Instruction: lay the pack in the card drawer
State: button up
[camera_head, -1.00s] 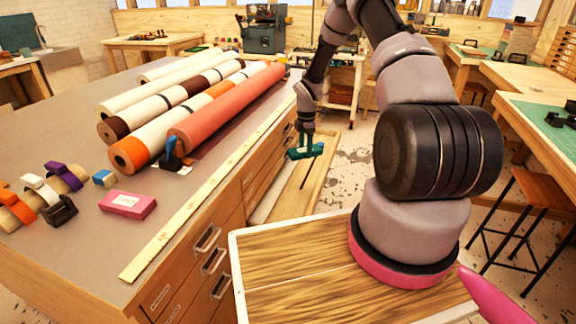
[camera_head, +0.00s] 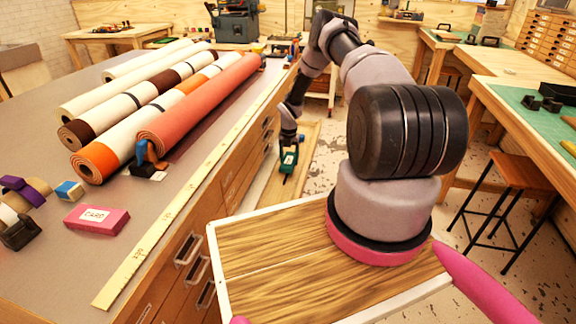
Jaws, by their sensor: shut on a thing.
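A pink pack (camera_head: 97,218) with a white label reading CARD lies flat on the grey worktop, at the left. My gripper (camera_head: 288,149) is far from it, at the end of my arm beyond the worktop's right edge. It is shut on a small green thing (camera_head: 289,160), too small to identify, with a dark part below it. A long, shallow pale wood surface (camera_head: 262,190), which looks like an open drawer, lies under the gripper beside the cabinet. I cannot read a label there. The nearer drawers (camera_head: 190,250) look shut.
Several long rolls (camera_head: 200,105) lie across the worktop (camera_head: 60,270). A yellow ruler (camera_head: 165,220) runs along its right edge. A blue-and-white block (camera_head: 69,191) and tape dispensers (camera_head: 20,232) are by the pack. A stool (camera_head: 515,180) stands at the right.

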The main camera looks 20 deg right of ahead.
aim_at(289, 160)
jog(key=shift+f, duration=1.7)
jog(key=shift+f, duration=0.15)
jog(key=o, duration=1.5)
